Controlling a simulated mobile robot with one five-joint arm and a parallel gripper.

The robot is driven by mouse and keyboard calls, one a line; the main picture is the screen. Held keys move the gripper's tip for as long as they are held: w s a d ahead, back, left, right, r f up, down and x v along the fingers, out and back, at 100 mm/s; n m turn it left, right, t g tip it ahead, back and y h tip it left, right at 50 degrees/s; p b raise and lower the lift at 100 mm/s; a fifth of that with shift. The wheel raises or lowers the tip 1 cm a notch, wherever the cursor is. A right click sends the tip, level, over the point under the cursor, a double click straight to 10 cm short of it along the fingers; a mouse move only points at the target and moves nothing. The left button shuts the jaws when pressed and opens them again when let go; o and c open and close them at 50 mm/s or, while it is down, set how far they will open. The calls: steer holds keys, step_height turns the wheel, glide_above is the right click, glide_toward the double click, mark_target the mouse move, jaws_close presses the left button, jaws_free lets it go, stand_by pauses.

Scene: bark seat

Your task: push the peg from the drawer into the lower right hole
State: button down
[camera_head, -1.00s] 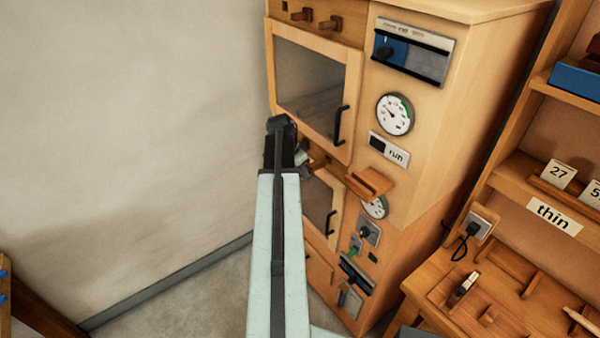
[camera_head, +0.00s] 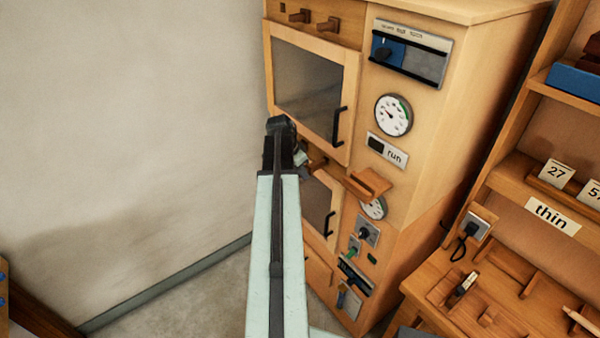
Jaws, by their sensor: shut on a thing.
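My gripper (camera_head: 302,160) is at the front of the tall wooden cabinet (camera_head: 440,130), at the strip between its upper and lower doors. My own arm hides most of it. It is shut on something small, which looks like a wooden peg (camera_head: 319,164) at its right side. I cannot tell how far the peg sits in the front. Two more wooden pegs or knobs (camera_head: 328,24) stick out of the top strip. The holes are hidden or too small to make out. A drawer front (camera_head: 318,270) shows low on the cabinet, partly behind my arm.
The upper door (camera_head: 308,90) and lower door (camera_head: 318,203) have black handles. A small wooden ledge (camera_head: 368,184) juts out right of my gripper. A workbench (camera_head: 510,300) with small parts stands at the right. A bare wall (camera_head: 120,120) is at the left.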

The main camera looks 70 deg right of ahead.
mark_target(317, 162)
steer(key=shift+s+d, duration=0.1)
steer(key=shift+d, duration=0.15)
steer(key=shift+s+d, duration=0.6)
steer(key=shift+d, duration=0.25)
steer(key=shift+s+d, duration=0.35)
steer(key=shift+d, duration=0.25)
stand_by(0.7)
steer(key=shift+s+d, duration=0.5)
steer(key=shift+d, duration=0.25)
steer(key=shift+s+d, duration=0.5)
steer(key=shift+d, duration=0.25)
steer(key=shift+s+d, duration=0.1)
steer(key=c, duration=1.2)
jaws_free()
steer(key=shift+c, duration=0.2)
steer(key=shift+o, duration=0.2)
